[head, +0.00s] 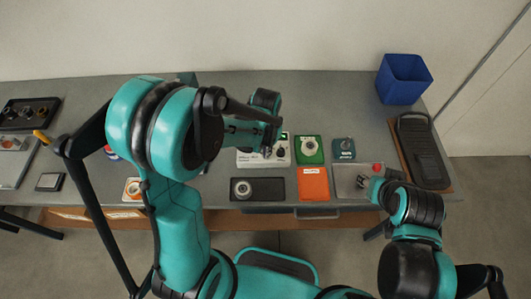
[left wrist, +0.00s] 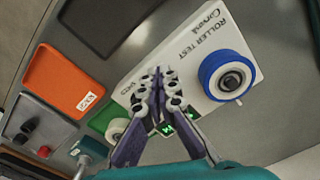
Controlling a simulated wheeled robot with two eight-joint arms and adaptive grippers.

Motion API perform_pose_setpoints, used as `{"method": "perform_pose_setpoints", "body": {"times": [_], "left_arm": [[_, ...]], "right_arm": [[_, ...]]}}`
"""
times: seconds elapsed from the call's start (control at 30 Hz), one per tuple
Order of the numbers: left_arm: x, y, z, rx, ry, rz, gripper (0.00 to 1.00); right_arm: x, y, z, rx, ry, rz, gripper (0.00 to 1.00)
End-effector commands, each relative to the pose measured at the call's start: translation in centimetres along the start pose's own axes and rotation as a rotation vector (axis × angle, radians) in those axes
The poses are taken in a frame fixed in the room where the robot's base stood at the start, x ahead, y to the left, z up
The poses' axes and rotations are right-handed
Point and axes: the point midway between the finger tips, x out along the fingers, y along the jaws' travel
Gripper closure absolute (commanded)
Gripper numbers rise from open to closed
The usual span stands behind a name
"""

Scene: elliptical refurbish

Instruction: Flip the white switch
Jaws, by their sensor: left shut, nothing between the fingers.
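The white roller test box (head: 250,158) lies on the table under my left gripper (head: 270,143). It also shows in the left wrist view (left wrist: 185,75), with a blue roller (left wrist: 227,76) and small green lit displays. My left gripper (left wrist: 158,76) is shut and empty, its tips over the box near the "SPEED" label. I cannot tell whether the tips touch the box. I cannot make out a white switch; the fingers hide part of the box. My right gripper (head: 363,182) is over the grey panel at the right; its opening is too small to tell.
An orange tray (head: 313,184), a green tray (head: 309,150) and a dark tray (head: 275,188) lie close by. A grey panel with a red button (head: 377,167) is to the right. A blue bin (head: 404,78) stands at the back right. The table's back strip is mostly clear.

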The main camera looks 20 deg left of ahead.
Motion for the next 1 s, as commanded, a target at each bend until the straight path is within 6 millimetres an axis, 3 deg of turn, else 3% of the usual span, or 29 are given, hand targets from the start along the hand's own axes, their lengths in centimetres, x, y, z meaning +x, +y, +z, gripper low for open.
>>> {"method": "perform_pose_setpoints", "body": {"times": [0.33,1.0], "left_arm": [[-0.4,0.0,0.0,0.000,0.000,0.000,1.00],[-6.1,0.0,0.0,0.000,0.000,0.000,1.00]], "right_arm": [[-0.2,0.0,-0.2,0.000,0.000,0.000,0.60],[-3.5,0.0,-2.5,0.000,0.000,0.000,0.60]]}}
